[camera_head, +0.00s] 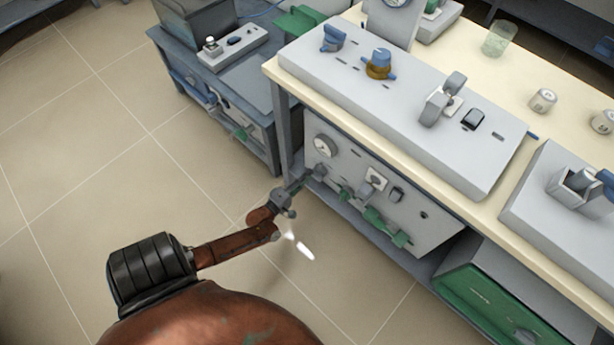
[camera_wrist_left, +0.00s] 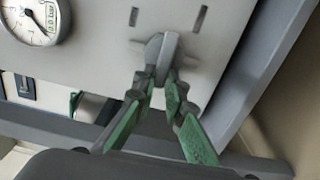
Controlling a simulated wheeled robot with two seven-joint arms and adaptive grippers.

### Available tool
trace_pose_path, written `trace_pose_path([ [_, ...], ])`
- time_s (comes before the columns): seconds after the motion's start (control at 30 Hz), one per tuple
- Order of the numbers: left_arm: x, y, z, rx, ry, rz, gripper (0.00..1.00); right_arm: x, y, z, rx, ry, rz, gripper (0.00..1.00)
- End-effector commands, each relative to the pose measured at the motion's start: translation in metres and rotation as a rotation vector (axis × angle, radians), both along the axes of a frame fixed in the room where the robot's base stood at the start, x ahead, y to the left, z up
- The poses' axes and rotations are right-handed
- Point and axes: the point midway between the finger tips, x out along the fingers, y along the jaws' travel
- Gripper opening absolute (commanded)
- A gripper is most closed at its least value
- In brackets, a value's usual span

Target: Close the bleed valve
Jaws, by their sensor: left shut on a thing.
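A grey knob (camera_wrist_left: 168,52), which I take to be the bleed valve, sticks out from the light panel (camera_head: 365,195) below the bench top. My left gripper (camera_wrist_left: 166,75) has its green fingers on either side of the knob and is shut on it. The gauge also shows in the wrist view (camera_wrist_left: 33,20), at the upper left. My right gripper is not in view.
Green-handled fittings (camera_head: 385,227) and a small switch (camera_head: 376,180) sit on the same panel, right of my gripper. The bench leg (camera_head: 283,130) stands close on the left. A green drawer unit (camera_head: 510,305) is at the lower right. Open floor (camera_head: 100,150) lies left.

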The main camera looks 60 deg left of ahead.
Motion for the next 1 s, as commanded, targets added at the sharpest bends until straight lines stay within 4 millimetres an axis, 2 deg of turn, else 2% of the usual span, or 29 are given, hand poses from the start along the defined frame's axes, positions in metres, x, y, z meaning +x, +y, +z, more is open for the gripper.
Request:
trace_pose_path([
  [0.07, -0.001, 0.0, -0.002, -0.003, 0.004, 0.001, 0.0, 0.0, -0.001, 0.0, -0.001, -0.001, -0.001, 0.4],
  [0.1, -0.001, 0.0, -0.002, -0.003, 0.004, 0.001, 0.11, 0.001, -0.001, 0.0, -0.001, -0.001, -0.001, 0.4],
  [0.33, -0.001, 0.0, -0.001, -0.001, 0.002, 0.001, 0.27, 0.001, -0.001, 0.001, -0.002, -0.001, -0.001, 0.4],
  [0.67, -0.003, 0.0, -0.001, 0.0, 0.001, 0.0, 0.28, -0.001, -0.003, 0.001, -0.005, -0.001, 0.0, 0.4],
  [0.83, -0.023, -0.004, -0.002, -0.001, 0.004, 0.001, 0.28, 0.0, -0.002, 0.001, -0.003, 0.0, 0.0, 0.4],
  [1.0, -0.058, -0.011, -0.002, -0.001, 0.005, 0.001, 0.28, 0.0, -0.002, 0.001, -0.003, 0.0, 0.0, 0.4],
])
